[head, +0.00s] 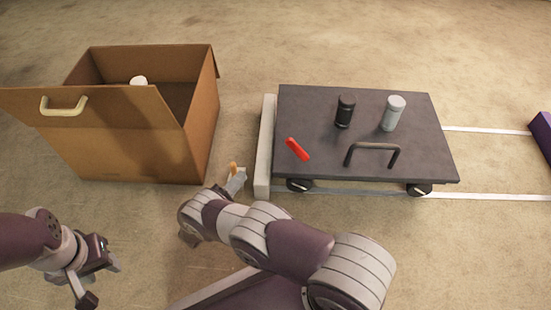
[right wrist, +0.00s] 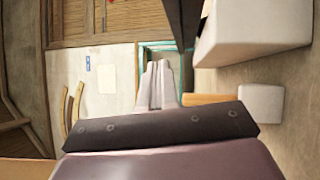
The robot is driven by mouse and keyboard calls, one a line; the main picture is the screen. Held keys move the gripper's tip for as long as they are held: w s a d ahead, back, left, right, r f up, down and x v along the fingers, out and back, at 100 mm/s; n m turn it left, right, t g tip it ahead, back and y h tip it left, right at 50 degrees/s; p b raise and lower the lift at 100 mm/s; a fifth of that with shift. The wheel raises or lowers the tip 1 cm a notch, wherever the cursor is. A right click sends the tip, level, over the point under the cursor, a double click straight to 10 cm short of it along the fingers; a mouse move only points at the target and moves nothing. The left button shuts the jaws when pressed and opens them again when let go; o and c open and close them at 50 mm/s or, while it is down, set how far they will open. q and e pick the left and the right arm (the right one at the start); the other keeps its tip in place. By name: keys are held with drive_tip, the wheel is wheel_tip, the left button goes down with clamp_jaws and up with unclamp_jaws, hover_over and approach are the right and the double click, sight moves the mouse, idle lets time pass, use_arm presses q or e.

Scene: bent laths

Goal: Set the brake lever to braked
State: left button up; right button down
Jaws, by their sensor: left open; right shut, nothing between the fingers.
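The brake lever, a short red bar (head: 298,149), is on the dark cart deck (head: 315,105) near its front left corner. In the head view it slants from upper left to lower right. I cannot tell from its angle whether it is set to braked. My right gripper (head: 237,181) is shut and empty, left of the cart and apart from the lever. Its closed pale fingers also show in the right wrist view (right wrist: 160,84). My left gripper (head: 100,282) is open and empty over the floor at the lower left, far from the lever.
A black handle (head: 373,147), a black cylinder (head: 345,111) and a grey cylinder (head: 393,113) are on the deck. A pale block (head: 264,150) stands along the cart's left end. A large brown box (head: 145,140) is at left. White floor strips (head: 490,196) run right.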

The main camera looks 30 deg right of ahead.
sight(297, 150)
drive_tip(key=s+r+g+h, duration=0.1)
drive_tip(key=s+r+n+h, duration=0.1)
drive_tip(key=r, duration=0.1)
drive_tip(key=shift+s+r+n+g+h, duration=0.15)
drive_tip(key=shift+r+n+g+h, duration=0.15)
drive_tip(key=shift+g, duration=0.1)
drive_tip(key=b+x, duration=0.1)
drive_tip(key=x, duration=0.3)
drive_tip(key=s+b+x, duration=0.1)
drive_tip(key=x, duration=0.3)
drive_tip(key=b+x, duration=0.1)
drive_tip(key=x, duration=0.3)
drive_tip(key=shift+s+d+r, duration=0.2)
drive_tip(key=shift+s, duration=0.2)
drive_tip(key=shift+s+d+r+b, duration=0.3)
drive_tip(key=shift+d+b, duration=0.05)
drive_tip(key=shift+d, duration=0.05)
